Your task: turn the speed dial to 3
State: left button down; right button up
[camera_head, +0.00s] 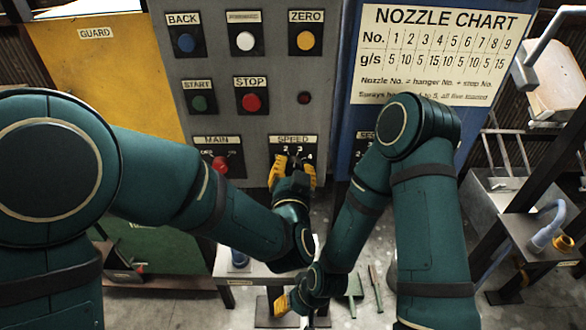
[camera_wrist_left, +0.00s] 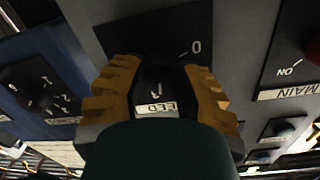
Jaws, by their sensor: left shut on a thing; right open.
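The SPEED plate (camera_head: 296,141) is on the grey panel, low and right of centre in the head view. My left gripper (camera_head: 292,166) is at it, and its yellow fingers and hand hide most of the dial. In the left wrist view my left gripper (camera_wrist_left: 157,72) has one finger on each side of the dark speed dial (camera_wrist_left: 155,80) and is shut on it. A 0 mark shows beside the fingers, and part of the SPEED label shows between them. The dial's setting cannot be read. My right gripper (camera_head: 285,304) hangs low, open, away from the panel.
The red MAIN switch (camera_head: 220,164) is left of the dial, below the STOP button (camera_head: 251,102) and START button (camera_head: 199,103). A blue panel with the nozzle chart (camera_head: 440,50) is to the right. Its numbered knob (camera_wrist_left: 27,84) shows in the wrist view.

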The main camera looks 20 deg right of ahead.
pick_arm(q)
jog(key=shift+w+r+m, duration=0.1)
jog(key=shift+r+m, duration=0.1)
jog(key=shift+m, duration=0.8)
jog(key=c, duration=0.6)
grip_release()
jog(key=shift+f, duration=0.1)
jog(key=v, duration=1.2)
jog(key=shift+d, duration=0.15)
